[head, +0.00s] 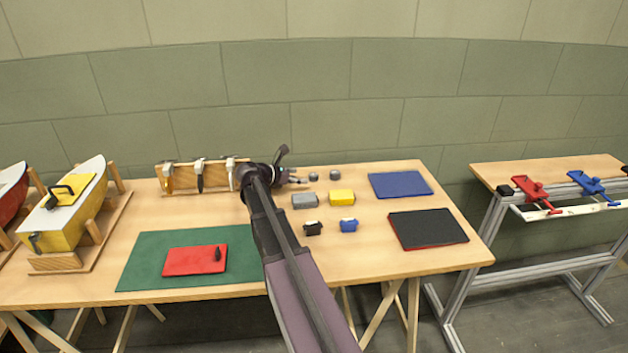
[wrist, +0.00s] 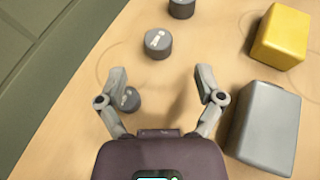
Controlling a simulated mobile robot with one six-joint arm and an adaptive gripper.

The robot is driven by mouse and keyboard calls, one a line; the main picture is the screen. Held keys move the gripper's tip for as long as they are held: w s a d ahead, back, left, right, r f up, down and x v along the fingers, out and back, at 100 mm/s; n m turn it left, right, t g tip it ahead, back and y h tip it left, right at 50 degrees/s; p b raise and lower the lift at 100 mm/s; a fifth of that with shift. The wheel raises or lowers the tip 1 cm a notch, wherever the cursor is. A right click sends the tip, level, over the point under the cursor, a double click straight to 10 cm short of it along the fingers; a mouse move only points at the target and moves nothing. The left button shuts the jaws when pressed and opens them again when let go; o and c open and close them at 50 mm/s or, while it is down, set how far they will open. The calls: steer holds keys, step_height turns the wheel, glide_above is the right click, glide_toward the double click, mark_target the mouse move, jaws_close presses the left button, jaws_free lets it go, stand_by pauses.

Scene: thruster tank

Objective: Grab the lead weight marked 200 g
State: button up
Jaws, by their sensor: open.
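Three small dark grey cylinders, which look like the lead weights, stand on the table. In the wrist view one weight (wrist: 128,99) is beside my left finger and partly hidden by it. Another weight (wrist: 158,43) is ahead of the fingertips, and a third weight (wrist: 182,8) is farther off at the top edge. Pale marks show on the nearer two, too small to read, so I cannot tell which is 200 g. The head view shows two weights (head: 313,176) (head: 335,174) clearly. My gripper (wrist: 162,78) is open with nothing held; it also shows in the head view (head: 292,167).
A grey block (head: 305,201) and a yellow block (head: 341,197) lie just right of my gripper. A black piece (head: 313,228) and a blue piece (head: 348,225) lie nearer. A wooden rack (head: 180,180) stands left. Blue (head: 400,184) and black (head: 428,228) pads lie right.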

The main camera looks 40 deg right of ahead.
mark_target(310, 176)
steer(key=shift+d, duration=0.1)
steer(key=shift+b+x, duration=1.05)
steer(key=shift+x, duration=1.6)
jaws_close()
